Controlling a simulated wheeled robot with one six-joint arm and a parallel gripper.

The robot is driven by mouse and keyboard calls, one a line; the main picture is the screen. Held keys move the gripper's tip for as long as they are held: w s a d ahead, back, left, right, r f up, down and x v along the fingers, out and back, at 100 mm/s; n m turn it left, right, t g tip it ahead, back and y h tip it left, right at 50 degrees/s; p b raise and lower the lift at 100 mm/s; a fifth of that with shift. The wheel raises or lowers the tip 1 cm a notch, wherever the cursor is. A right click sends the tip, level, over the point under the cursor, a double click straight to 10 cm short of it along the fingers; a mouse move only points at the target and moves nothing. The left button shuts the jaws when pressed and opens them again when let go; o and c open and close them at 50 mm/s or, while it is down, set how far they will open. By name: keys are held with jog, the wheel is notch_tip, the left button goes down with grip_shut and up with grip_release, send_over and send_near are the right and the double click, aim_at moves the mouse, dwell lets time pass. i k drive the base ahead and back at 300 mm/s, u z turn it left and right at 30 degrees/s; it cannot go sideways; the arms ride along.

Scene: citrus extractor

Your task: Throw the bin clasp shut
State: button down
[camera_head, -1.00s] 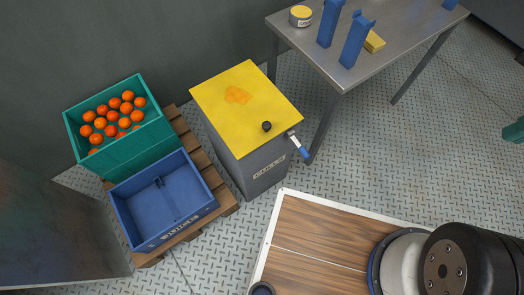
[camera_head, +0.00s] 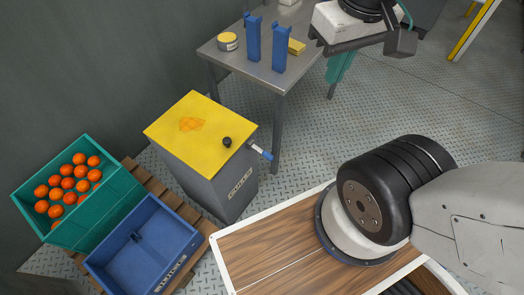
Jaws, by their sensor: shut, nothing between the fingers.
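The bin (camera_head: 215,185) is a grey box with a closed yellow lid (camera_head: 200,130), an orange patch and a black knob on top. Its clasp (camera_head: 261,152) is a short lever with a pale shank and blue grip. The clasp sticks out from the bin's right side near the lid edge, angled down to the right. My gripper (camera_head: 339,68) shows as teal fingers under my wrist at the upper right, beside the steel table. It is shut and empty, well apart from the clasp. My wrist partly hides it.
A steel table (camera_head: 225,58) behind the bin holds a yellow tin (camera_head: 228,41), blue uprights (camera_head: 252,38) and a yellow block (camera_head: 296,47). A green crate (camera_head: 105,205) of oranges and a blue crate (camera_head: 140,250) sit on a pallet at left.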

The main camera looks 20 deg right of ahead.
aim_at(266, 155)
jog(key=k, duration=1.15)
jog(key=z, duration=0.85)
jog(key=i, duration=1.15)
jog(key=u, duration=0.7)
